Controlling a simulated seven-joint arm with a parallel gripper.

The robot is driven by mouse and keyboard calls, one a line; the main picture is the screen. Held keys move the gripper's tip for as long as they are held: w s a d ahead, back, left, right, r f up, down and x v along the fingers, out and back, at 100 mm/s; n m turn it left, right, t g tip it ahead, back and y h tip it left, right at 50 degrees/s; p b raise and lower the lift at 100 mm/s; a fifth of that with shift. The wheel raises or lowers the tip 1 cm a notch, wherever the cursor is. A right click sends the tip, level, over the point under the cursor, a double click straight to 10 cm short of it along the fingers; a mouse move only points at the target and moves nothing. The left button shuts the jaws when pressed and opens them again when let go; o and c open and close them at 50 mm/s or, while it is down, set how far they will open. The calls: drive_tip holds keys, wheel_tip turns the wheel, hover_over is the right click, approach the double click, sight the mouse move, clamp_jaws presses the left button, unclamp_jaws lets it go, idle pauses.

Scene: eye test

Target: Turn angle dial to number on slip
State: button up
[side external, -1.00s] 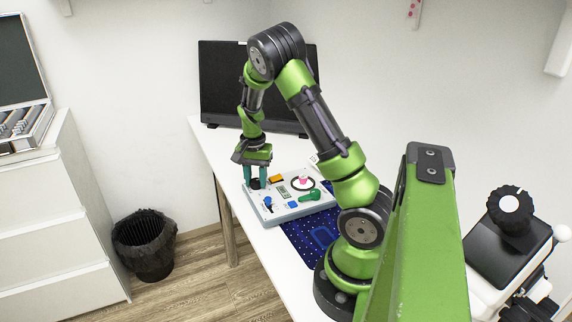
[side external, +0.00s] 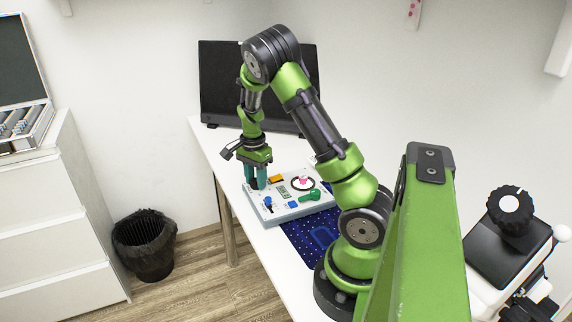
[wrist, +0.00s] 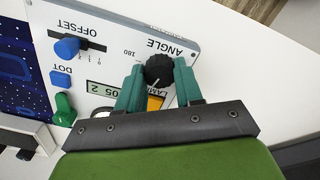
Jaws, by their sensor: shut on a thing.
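The angle dial (wrist: 159,70) is a black ribbed knob beside the printed word ANGLE and a 180 mark, upside down in the wrist view. My gripper (wrist: 160,64) has its two teal fingers on either side of the knob, shut on it. In the side view my gripper (side external: 257,186) points down at the left back corner of the pale control panel (side external: 290,214). A small display (wrist: 106,88) shows dark digits, partly hidden by a finger. I cannot make out a readable slip in either view.
The panel also carries a blue OFFSET slider (wrist: 67,47), a blue DOT button (wrist: 60,79) and a green handle (wrist: 64,109). A dark blue mat (side external: 300,240) lies in front of the panel. A black monitor (side external: 225,85) stands behind. The white table is clear around the panel's left side.

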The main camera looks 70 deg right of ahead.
sight(255, 180)
drive_tip(key=o, duration=1)
drive_tip(key=shift+o, duration=0.2)
wheel_tip(255, 180, up, 17)
drive_tip(key=shift+w+d, duration=0.1)
drive_tip(key=shift+w, duration=0.05)
drive_tip(key=s+a+r+n+t+y, duration=0.1)
drive_tip(key=s+a+r+n+t, duration=0.1)
drive_tip(key=a+n, duration=0.6)
drive_tip(key=s+a+r+n+t+y, duration=0.1)
drive_tip(key=s+a+n+t, duration=0.4)
drive_tip(key=a, duration=1.4)
drive_tip(key=s+r+n, duration=0.1)
drive_tip(key=s+n, duration=0.1)
drive_tip(key=n, duration=0.2)
